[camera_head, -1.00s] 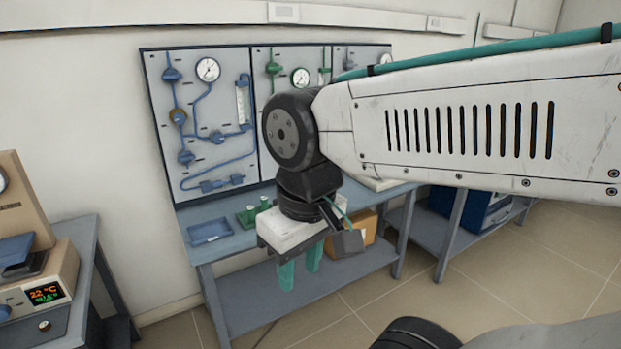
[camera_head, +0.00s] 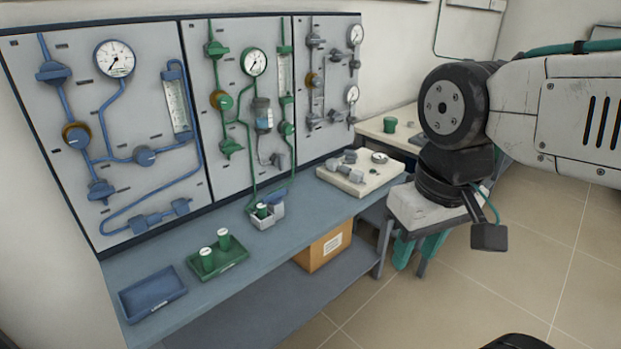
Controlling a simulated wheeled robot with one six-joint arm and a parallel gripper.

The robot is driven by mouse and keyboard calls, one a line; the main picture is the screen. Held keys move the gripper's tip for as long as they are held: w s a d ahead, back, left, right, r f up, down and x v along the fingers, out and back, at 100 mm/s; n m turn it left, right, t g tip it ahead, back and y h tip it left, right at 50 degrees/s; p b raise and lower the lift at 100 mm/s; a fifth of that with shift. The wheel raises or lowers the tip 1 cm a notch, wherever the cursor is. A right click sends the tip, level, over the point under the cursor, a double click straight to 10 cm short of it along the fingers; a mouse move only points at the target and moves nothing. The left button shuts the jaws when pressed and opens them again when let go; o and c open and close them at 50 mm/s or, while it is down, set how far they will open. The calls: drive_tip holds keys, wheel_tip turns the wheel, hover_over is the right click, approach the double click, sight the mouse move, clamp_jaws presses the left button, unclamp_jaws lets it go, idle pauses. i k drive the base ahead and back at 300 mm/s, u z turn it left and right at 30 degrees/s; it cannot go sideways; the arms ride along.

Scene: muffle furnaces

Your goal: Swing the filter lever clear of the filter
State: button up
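On the middle panel with green pipes, a filter-like part (camera_head: 263,118) with a clear, bluish bowl hangs upright below the gauge. A thin grey curved piece (camera_head: 274,157) shows just below it and may be the filter lever. It is too small to tell how it sits against the bowl. My gripper (camera_head: 419,254), with a white body and teal fingers, points down at the right, in front of the bench and well away from the panel. Its fingers stand apart with nothing seen between them.
The bench (camera_head: 255,240) below holds a blue tray (camera_head: 152,293), a green tray (camera_head: 218,262) with green-and-white containers, a small grey holder (camera_head: 266,217) and a pale board (camera_head: 360,178) with metal fittings. A cardboard box (camera_head: 323,248) sits underneath. Floor at right is clear.

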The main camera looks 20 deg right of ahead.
sight(274, 199)
drive_tip(key=z, duration=0.15)
drive_tip(key=i, duration=1)
drive_tip(key=u, duration=0.3)
